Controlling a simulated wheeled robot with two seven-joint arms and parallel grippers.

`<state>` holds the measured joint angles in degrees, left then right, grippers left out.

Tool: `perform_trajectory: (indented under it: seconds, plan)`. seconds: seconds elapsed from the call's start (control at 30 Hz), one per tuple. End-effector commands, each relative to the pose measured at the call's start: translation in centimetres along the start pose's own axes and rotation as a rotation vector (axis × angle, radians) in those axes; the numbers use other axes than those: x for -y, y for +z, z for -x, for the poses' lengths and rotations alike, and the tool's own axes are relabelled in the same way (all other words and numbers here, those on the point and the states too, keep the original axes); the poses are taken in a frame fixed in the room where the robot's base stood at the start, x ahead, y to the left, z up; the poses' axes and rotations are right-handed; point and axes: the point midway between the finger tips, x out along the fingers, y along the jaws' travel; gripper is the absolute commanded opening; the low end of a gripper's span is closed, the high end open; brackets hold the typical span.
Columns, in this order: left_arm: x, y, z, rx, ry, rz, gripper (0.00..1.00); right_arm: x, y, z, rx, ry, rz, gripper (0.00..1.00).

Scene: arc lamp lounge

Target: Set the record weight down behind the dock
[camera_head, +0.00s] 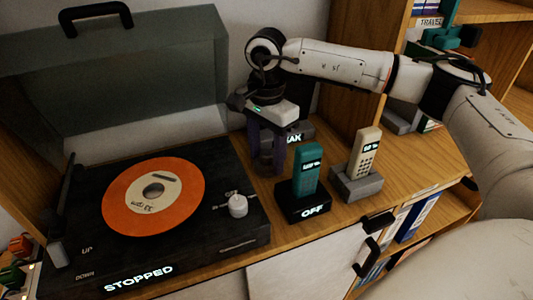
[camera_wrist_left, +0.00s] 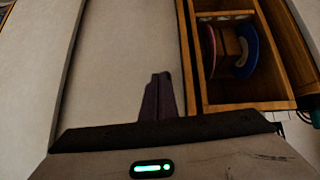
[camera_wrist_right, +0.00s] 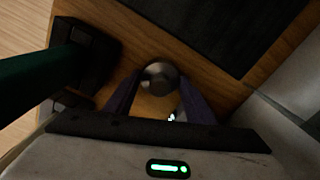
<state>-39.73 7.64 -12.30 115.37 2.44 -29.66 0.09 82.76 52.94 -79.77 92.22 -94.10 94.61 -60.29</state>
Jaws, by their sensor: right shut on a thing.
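The record weight (camera_wrist_right: 160,76) is a small round grey metal piece between the fingertips of my right gripper (camera_wrist_right: 160,84) in the right wrist view. In the head view my right gripper (camera_head: 268,160) points down beside the turntable, shut on the weight, low over the wooden top; whether the weight touches the wood I cannot tell.
The turntable (camera_head: 240,238) with an orange record (camera_head: 172,197) stands left of the gripper and reads STOPPED. A grey dock (camera_head: 357,183) with a cream handset (camera_head: 365,152) stands right of the black dock. A partly hidden lit label (camera_head: 294,137) is behind the gripper.

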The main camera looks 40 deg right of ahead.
Motion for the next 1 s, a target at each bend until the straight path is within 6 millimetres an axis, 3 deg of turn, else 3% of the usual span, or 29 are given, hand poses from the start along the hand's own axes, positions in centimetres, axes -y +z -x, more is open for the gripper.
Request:
perform_trajectory:
  seconds: [0.17, 0.2, 0.3, 0.7, 1.0]
  plan:
    - [0.0, 0.0, -0.1, -0.003, 0.001, 0.002, 0.0, 0.0, 0.0, -0.2, 0.0, -0.001, 0.0, 0.17]
    - [0.0, -0.1, -0.1, -0.004, 0.001, 0.002, 0.0, 0.0, 0.0, -0.3, 0.0, 0.0, 0.0, 0.51]
    - [-0.1, -0.2, -0.1, -0.006, 0.001, 0.002, 0.0, 0.0, 0.0, -0.2, -0.001, 0.0, 0.0, 0.68]
    - [-0.1, -0.6, 0.1, -0.009, 0.002, 0.002, 0.0, 0.1, 0.0, 0.5, -0.001, -0.003, -0.001, 0.68]
    - [-0.1, -0.8, 0.4, -0.009, 0.001, 0.0, 0.0, 0.1, 0.0, 6.4, -0.001, -0.006, 0.0, 0.68]
